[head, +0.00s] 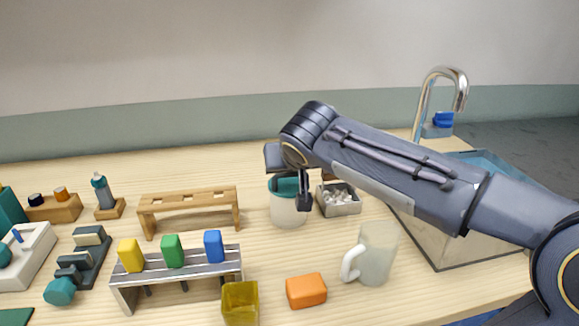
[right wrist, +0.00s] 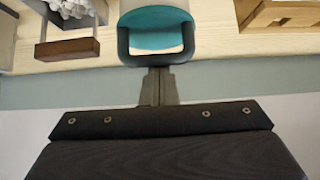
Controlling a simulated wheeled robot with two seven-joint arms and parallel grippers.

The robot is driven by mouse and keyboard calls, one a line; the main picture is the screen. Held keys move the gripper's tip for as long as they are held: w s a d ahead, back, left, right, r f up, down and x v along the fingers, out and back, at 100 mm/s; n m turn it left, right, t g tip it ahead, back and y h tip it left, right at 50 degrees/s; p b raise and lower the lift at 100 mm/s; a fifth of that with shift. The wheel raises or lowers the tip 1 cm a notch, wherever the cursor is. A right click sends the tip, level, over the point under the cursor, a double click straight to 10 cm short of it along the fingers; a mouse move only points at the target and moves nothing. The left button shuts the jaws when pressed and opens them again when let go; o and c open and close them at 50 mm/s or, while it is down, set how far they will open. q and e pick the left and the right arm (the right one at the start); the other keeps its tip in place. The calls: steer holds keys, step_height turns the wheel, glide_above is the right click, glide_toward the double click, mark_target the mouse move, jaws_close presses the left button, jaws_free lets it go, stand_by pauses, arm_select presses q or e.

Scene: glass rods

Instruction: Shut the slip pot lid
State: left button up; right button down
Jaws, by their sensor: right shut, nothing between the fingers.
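The slip pot (head: 286,212) is a pale, white cylinder near the middle of the table in the head view. Its teal lid (head: 284,185) shows at its top, partly hidden behind my right gripper. My right gripper (head: 304,203) points down at the pot's right side. Its fingers (right wrist: 158,75) are shut and empty, with the tips at or very near the lid's dark rim; contact is unclear. My left gripper is not in view.
A metal box of pale pieces (head: 338,205) stands just right of the pot. A wooden rack (head: 188,201) stands left. In front are a rack (head: 180,268) with coloured blocks, an orange block (head: 306,291) and a frosted mug (head: 376,255). A sink (head: 440,250) is at right.

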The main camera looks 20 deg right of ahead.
stand_by(0.3)
steer(key=p+v, duration=0.1)
steer(key=v, duration=0.6)
steer(key=shift+s+r, duration=0.3)
steer(key=shift+a, duration=0.1)
